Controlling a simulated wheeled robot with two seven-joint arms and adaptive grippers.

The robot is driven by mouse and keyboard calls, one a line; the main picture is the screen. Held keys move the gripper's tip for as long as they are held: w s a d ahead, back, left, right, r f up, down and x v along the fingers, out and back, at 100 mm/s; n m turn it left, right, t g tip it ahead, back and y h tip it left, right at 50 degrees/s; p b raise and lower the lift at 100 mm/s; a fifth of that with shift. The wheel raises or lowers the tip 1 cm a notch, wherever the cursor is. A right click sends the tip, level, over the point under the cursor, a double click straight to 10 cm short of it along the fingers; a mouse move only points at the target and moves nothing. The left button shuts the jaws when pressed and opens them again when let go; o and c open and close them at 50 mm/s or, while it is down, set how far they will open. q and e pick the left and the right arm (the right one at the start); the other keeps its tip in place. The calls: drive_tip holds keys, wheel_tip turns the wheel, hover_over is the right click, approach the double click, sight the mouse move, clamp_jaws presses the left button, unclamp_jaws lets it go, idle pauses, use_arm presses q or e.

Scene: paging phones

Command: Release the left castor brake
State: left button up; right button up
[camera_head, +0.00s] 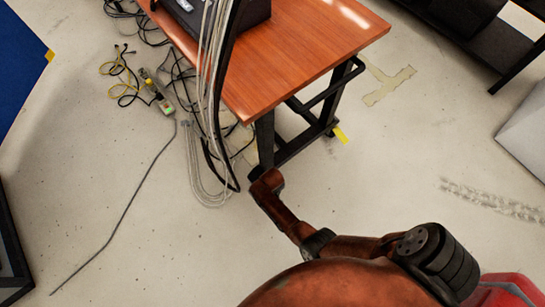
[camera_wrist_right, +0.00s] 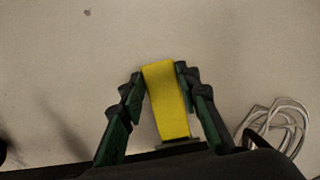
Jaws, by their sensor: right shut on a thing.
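A yellow brake tab (camera_wrist_right: 166,100) stands between the green-and-black fingers of my right gripper (camera_wrist_right: 160,73) in the right wrist view. The fingers are closed on its two sides near its far end. In the head view my rust-red right arm reaches to the foot of the table's near leg (camera_head: 265,140). The arm hides that castor, its tab and the gripper there. A second yellow tab (camera_head: 341,134) sticks out at the foot of the leg further right. My left gripper is in neither view.
The wooden table (camera_head: 310,45) carries a black device (camera_head: 225,10). Grey cables (camera_head: 205,190) hang down to the floor left of the near leg, and loops (camera_wrist_right: 275,125) lie right of my gripper in the wrist view. Black cables and a small box (camera_head: 167,107) lie further left.

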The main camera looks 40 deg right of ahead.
clamp_jaws()
drive_tip(key=shift+w+r+g, duration=0.25)
drive_tip(key=shift+r+g, duration=0.15)
drive_tip(key=shift+g, duration=0.2)
drive_tip(key=shift+r+g, duration=0.1)
drive_tip(key=shift+g, duration=0.3)
drive_tip(key=shift+r+g, duration=0.2)
drive_tip(key=shift+g, duration=0.2)
drive_tip(key=shift+s, duration=0.1)
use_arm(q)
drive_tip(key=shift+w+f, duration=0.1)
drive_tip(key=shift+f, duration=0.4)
